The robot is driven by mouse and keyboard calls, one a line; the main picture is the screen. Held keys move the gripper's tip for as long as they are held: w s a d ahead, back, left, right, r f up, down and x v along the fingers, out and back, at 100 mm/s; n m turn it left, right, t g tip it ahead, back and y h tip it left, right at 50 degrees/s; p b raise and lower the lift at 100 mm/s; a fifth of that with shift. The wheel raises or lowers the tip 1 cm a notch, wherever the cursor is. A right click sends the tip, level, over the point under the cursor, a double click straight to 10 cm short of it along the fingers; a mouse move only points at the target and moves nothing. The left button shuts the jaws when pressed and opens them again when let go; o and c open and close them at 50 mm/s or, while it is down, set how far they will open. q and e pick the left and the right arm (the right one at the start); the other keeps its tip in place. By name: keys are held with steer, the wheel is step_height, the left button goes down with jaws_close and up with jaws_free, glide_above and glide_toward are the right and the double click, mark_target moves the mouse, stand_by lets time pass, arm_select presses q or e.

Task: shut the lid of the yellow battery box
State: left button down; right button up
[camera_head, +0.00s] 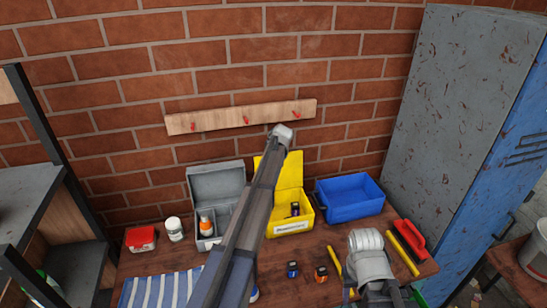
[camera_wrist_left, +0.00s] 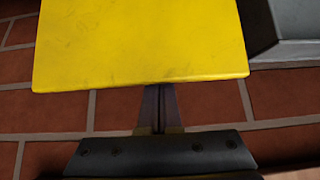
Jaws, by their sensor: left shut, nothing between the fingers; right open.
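The yellow battery box (camera_head: 291,229) stands on the table with its lid (camera_head: 291,172) open and upright at the back. A dark battery (camera_head: 295,208) is inside it. My left arm crosses in front of the box and covers part of the lid; its gripper is not clear in the head view. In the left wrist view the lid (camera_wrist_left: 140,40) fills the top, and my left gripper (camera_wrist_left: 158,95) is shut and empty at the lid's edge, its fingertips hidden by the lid. My right gripper (camera_head: 368,290) is open, low over the table's front right.
A grey open box (camera_head: 204,242) stands left of the yellow box, a blue bin (camera_head: 350,210) right of it. Two small batteries, one blue (camera_head: 292,269) and one orange (camera_head: 321,273), lie in front. A brick wall is close behind.

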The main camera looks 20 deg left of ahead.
arm_select(q)
steer(key=shift+b+x, duration=0.4)
steer(key=shift+x, duration=0.65)
arm_select(e)
steer(key=shift+f, duration=0.75)
arm_select(q)
steer(key=shift+s+d, duration=0.1)
